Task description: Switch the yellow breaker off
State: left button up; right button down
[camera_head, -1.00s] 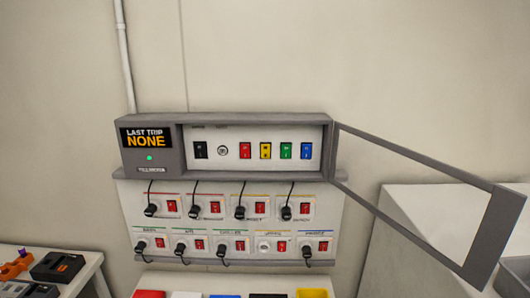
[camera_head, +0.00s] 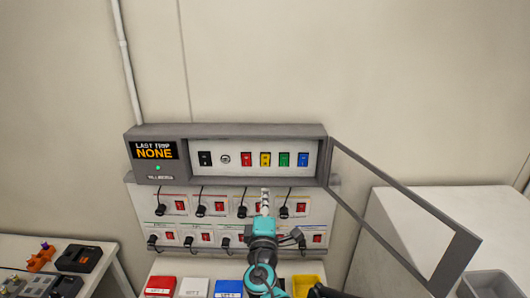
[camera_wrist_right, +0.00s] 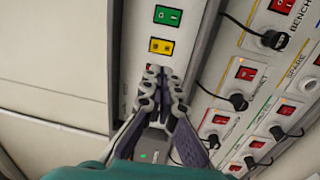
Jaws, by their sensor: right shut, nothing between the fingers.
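The yellow breaker (camera_head: 265,159) is in the row of switches of the grey wall panel (camera_head: 230,132), between the red breaker (camera_head: 246,159) and the green breaker (camera_head: 284,159). The yellow breaker (camera_wrist_right: 161,46) also shows in the right wrist view, below the green one. My right gripper (camera_head: 265,193) is in front of the panel, below the yellow breaker in the head view. Its fingertips (camera_wrist_right: 160,71) are shut and empty beside the yellow breaker in the wrist view and hide what lies behind them. I cannot tell if they touch the panel. My left gripper is not in view.
The panel's framed door (camera_head: 395,215) stands open to the right. Below are rows of sockets with red switches (camera_head: 181,205) and black plugs (camera_head: 160,210). Coloured bins (camera_head: 160,286) stand lower down. A side table (camera_head: 110,262) is at the left, a white block (camera_head: 460,215) at the right.

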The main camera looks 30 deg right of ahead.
aim_at(265, 158)
jog(key=shift+w+a+r+n, duration=0.15)
jog(key=shift+r+n, duration=0.1)
jog(key=shift+n, duration=0.05)
jog(key=x, duration=1.4)
jog(key=shift+r, duration=0.15)
